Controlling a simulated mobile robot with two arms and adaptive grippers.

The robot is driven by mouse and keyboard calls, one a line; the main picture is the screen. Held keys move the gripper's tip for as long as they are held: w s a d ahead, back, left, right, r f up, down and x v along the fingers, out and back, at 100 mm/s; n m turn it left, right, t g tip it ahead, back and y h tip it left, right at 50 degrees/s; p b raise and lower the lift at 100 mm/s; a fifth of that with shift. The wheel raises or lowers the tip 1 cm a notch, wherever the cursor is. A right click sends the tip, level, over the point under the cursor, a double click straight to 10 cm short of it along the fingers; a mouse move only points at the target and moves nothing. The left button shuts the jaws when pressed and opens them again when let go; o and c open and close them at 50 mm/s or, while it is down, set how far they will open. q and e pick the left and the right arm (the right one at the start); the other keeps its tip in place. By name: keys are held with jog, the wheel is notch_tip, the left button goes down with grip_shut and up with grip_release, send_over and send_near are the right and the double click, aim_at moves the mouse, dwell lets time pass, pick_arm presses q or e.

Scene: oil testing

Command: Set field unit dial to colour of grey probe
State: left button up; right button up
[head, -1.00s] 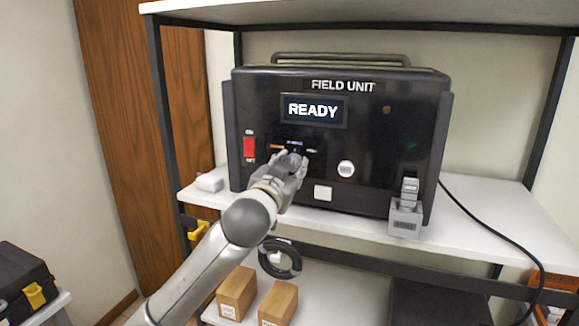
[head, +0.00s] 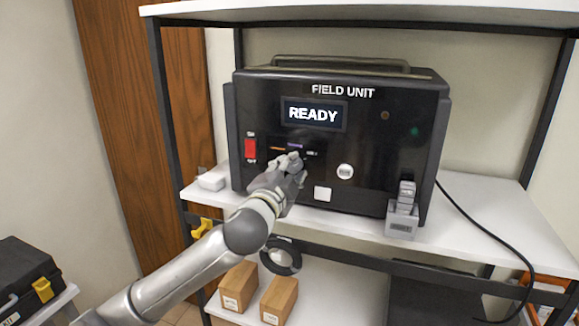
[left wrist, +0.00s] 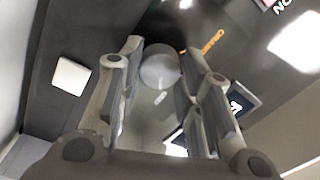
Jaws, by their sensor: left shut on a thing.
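The black field unit (head: 370,115) stands on the shelf, its screen (head: 314,113) reading READY. Its dial is mostly hidden by my left gripper (head: 292,163) in the head view. In the left wrist view the round grey dial (left wrist: 160,65) sits between the fingertips of my left gripper (left wrist: 157,75), which is shut on it. A pale line marks the dial's face. An orange mark (left wrist: 205,42) lies beside it; a purple mark (head: 294,147) shows above it in the head view. A grey block with a plug-like piece (head: 403,212) stands at the unit's lower right; I cannot tell whether it is the probe.
A red switch (head: 250,149) is left of the dial, a round white button (head: 345,171) and a square white one (head: 322,193) are to its right. The white shelf (head: 480,220) carries a black cable. Wooden blocks (head: 238,287) and a black coil (head: 281,257) are below.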

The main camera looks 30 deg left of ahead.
pick_arm(q)
jog(key=shift+m, duration=0.7)
jog(key=o, duration=1)
jog(key=shift+o, duration=0.2)
jog(key=v, duration=0.7)
jog(key=shift+s, duration=0.2)
